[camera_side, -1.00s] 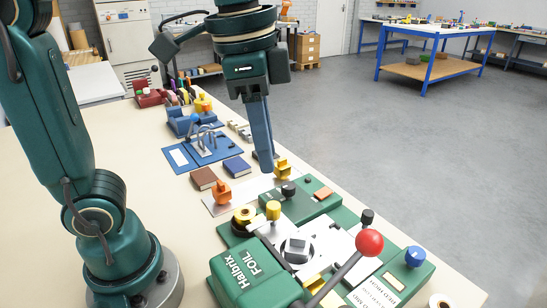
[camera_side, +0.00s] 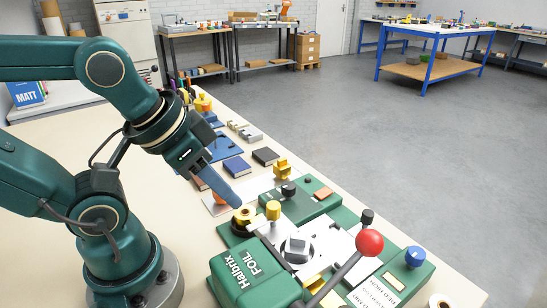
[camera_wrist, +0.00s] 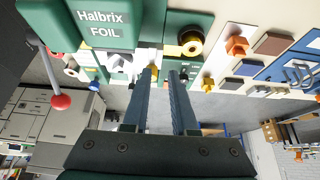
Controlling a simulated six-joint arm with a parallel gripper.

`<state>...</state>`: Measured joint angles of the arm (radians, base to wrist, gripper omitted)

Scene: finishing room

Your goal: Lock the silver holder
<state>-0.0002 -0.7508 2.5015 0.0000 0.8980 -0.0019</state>
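The green foil machine (camera_side: 240,272), marked "Halbrix FOIL", stands on the bench; it also shows in the wrist view (camera_wrist: 85,25). A silver block (camera_side: 297,247), which looks like the silver holder, sits on the machine's pale plate (camera_side: 327,241). Whether it is locked I cannot tell. Near it are a yellow knob (camera_side: 273,209), black knobs (camera_side: 289,188) and (camera_side: 367,215), and a blue knob (camera_side: 415,257). My gripper (camera_side: 236,203) points down beside the gold foil roll (camera_side: 244,214). In the wrist view its two fingers (camera_wrist: 163,73) are apart with nothing between them.
A lever with a red ball (camera_side: 369,242) rises over the machine's front. An orange piece (camera_side: 219,197), dark blocks (camera_side: 265,156) and a yellow piece (camera_side: 282,168) lie behind on the bench.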

